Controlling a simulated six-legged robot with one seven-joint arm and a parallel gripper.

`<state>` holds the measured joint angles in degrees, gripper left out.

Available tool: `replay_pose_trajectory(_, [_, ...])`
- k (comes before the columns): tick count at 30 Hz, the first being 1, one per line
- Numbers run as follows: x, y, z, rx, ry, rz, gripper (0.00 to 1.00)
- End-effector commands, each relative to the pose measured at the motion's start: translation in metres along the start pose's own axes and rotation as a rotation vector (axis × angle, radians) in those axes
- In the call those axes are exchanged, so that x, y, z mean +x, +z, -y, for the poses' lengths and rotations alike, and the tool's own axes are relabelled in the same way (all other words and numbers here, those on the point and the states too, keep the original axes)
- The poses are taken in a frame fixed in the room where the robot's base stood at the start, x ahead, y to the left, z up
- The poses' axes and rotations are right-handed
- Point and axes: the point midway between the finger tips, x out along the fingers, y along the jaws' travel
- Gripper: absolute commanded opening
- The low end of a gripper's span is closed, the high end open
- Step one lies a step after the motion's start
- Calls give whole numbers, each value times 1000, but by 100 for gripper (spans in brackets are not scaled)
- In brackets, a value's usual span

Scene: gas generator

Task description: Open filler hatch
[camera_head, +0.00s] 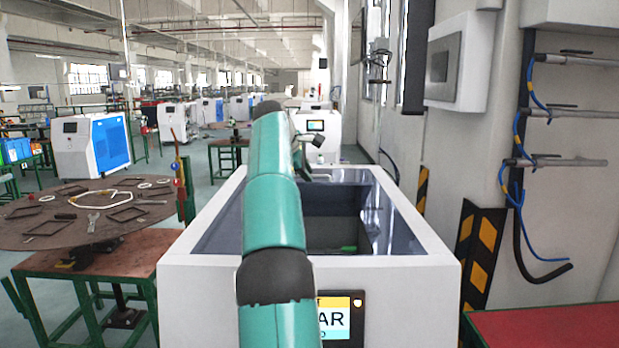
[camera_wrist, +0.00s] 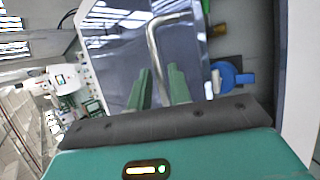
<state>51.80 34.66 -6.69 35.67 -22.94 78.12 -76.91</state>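In the wrist view, a bent metal handle (camera_wrist: 152,42) stands on a smooth blue-grey panel (camera_wrist: 112,55), which looks like the hatch lid. My gripper (camera_wrist: 159,68) has two green fingers set apart, with one leg of the handle appearing between them. I cannot tell whether either finger touches it. In the head view, the white generator housing (camera_head: 200,290) is ahead with a dark, glossy recessed top (camera_head: 222,230). My teal arm reaches over it and hides its middle; the gripper's fingers and the handle are not clear there.
A blue valve-like part (camera_wrist: 232,77) and a brass fitting (camera_wrist: 218,30) lie right of the panel. A round table (camera_head: 60,225) with loose frames stands left in the head view. A wall with pipes (camera_head: 570,112) and a red-topped table (camera_head: 550,328) are right.

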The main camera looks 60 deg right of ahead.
Motion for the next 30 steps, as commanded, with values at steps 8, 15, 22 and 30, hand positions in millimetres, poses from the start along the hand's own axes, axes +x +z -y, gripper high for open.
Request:
replay_pose_trajectory(8, [-65,-1,-1,-1,5,-1,20])
replay_pose_trajectory(15, [-100,0,0,0,2,0,20])
replay_pose_trajectory(22, [-108,0,1,-1,0,0,20])
replay_pose_trajectory(30, [-107,2,0,-7,5,3,0])
